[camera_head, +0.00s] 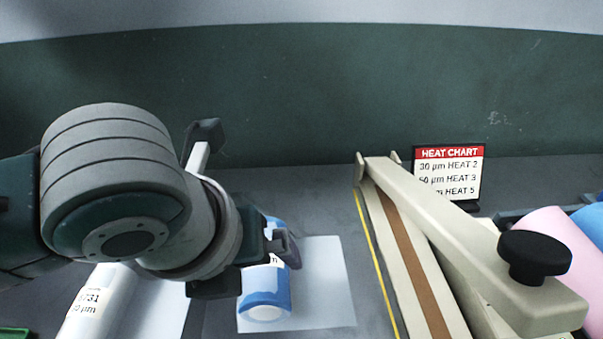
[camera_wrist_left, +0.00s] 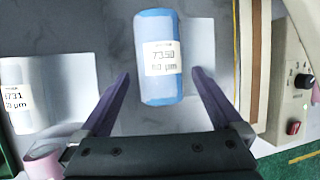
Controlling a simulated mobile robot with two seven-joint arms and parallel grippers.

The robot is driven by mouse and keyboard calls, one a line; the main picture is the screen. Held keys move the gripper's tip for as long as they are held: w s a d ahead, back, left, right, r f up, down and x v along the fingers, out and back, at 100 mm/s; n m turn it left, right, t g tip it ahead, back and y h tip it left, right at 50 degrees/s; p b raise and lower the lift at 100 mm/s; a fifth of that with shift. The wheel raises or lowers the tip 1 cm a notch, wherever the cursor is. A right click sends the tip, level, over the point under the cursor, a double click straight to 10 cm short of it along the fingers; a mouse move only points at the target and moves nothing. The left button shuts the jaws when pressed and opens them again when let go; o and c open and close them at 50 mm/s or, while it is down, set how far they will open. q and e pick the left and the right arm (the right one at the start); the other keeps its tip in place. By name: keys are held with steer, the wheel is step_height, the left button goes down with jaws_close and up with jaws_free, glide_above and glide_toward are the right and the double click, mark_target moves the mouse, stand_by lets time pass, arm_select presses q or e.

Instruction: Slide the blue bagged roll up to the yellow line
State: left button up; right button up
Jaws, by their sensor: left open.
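The blue bagged roll (camera_head: 265,297) lies on the grey bench, with its pale flat bag sheet spreading to its right. In the left wrist view the roll (camera_wrist_left: 158,28) shows a white label reading 73.50 and 60 µm. The yellow line (camera_head: 377,262) runs along the bench to the right, with a gap between it and the roll; it also shows in the left wrist view (camera_wrist_left: 236,45). My left gripper (camera_head: 272,248) is open over the roll, its purple fingers (camera_wrist_left: 160,76) on either side with visible gaps. The gripper hides part of the roll in the head view.
A heat sealer (camera_head: 460,240) with a black knob stands just right of the line. Behind it is a heat chart sign (camera_head: 448,173). A white bagged roll (camera_head: 98,300) lies at the left. Pink (camera_head: 565,250) and blue rolls sit at the far right.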

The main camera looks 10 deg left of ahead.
mark_target(262, 270)
arm_select(q)
steer(key=x, duration=0.4)
steer(key=shift+b, duration=0.4)
steer(key=c, duration=1.5)
steer(key=shift+w+d+b, duration=0.1)
steer(key=shift+w+d, duration=0.1)
steer(key=shift+d, duration=0.55)
steer(key=shift+w+d+b, duration=0.1)
steer(key=shift+w+d, duration=0.1)
steer(key=shift+d, duration=0.55)
steer(key=shift+w+d+b, duration=0.1)
steer(key=shift+w+d, duration=0.1)
steer(key=shift+d, duration=0.5)
steer(key=shift+w+d+b, duration=0.2)
steer(key=shift+d, duration=0.45)
steer(key=shift+w+d+b, duration=0.15)
steer(key=shift+d, duration=0.5)
steer(key=shift+w+d+b, duration=0.25)
steer(key=shift+d+b, duration=0.1)
steer(key=shift+d, duration=0.45)
steer(key=shift+w+d+b, duration=0.2)
steer(key=shift+d+b, duration=0.15)
steer(key=shift+d, duration=0.45)
steer(key=shift+w+d+b, duration=0.25)
steer(key=shift+d+b, duration=0.1)
steer(key=shift+d, duration=0.4)
steer(key=shift+w, duration=0.25)
